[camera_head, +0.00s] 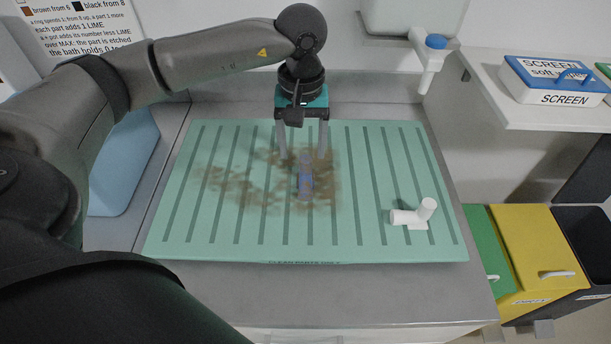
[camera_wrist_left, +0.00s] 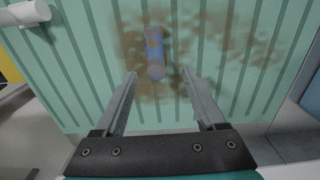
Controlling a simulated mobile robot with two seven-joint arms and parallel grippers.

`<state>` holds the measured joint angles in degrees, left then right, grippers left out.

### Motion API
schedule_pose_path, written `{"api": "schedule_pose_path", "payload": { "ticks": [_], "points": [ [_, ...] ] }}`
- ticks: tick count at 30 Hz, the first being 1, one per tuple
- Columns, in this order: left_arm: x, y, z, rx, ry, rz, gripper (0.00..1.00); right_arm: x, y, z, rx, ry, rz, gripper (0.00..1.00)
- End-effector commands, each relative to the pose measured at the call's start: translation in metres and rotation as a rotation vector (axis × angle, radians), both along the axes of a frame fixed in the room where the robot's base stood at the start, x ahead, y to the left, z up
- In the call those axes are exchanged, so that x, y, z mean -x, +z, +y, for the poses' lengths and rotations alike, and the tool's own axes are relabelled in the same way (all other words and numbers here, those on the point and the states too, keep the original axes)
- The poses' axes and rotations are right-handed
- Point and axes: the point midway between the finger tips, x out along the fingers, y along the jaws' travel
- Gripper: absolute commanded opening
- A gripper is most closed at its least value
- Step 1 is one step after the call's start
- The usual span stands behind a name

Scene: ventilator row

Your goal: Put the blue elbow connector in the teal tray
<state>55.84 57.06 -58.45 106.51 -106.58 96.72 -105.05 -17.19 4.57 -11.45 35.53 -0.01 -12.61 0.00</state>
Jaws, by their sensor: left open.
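The blue elbow connector (camera_head: 305,180), smeared with brown, lies on the ribbed teal tray (camera_head: 425,160), inside a brown stained patch. It also shows in the left wrist view (camera_wrist_left: 154,50), near the top middle. My left gripper (camera_head: 303,156) is open and empty, pointing down over the connector. In the left wrist view, the gripper's fingertips (camera_wrist_left: 159,74) stand apart on either side of the connector's near end. I cannot tell how far above the tray they are. My right gripper is not in view.
A white pipe fitting (camera_head: 410,216) lies at the tray's right. Lettering marks the tray's front edge. Green, yellow (camera_head: 540,250) and dark bins stand at right, below a shelf with a blue-lidded SCREEN box (camera_head: 545,85). A white spout with a blue cap (camera_head: 435,45) hangs behind.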

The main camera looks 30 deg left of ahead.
Motion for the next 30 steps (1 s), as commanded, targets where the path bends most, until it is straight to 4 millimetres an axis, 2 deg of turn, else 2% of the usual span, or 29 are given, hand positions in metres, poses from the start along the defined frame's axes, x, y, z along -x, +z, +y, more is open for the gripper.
{"api": "schedule_pose_path", "payload": {
  "ticks": [7,15,24,30],
  "points": [
    [-0.001,-0.018,-0.002,0.000,0.000,0.002,0.72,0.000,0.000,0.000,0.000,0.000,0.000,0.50],
    [-0.004,-0.056,-0.005,0.000,0.000,0.001,0.72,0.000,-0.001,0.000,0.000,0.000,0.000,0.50],
    [-0.005,-0.060,-0.005,0.001,0.000,-0.001,0.72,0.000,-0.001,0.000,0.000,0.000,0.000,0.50],
    [-0.005,-0.060,-0.005,0.001,-0.001,-0.001,0.50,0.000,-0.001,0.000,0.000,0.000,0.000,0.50]
  ]
}}
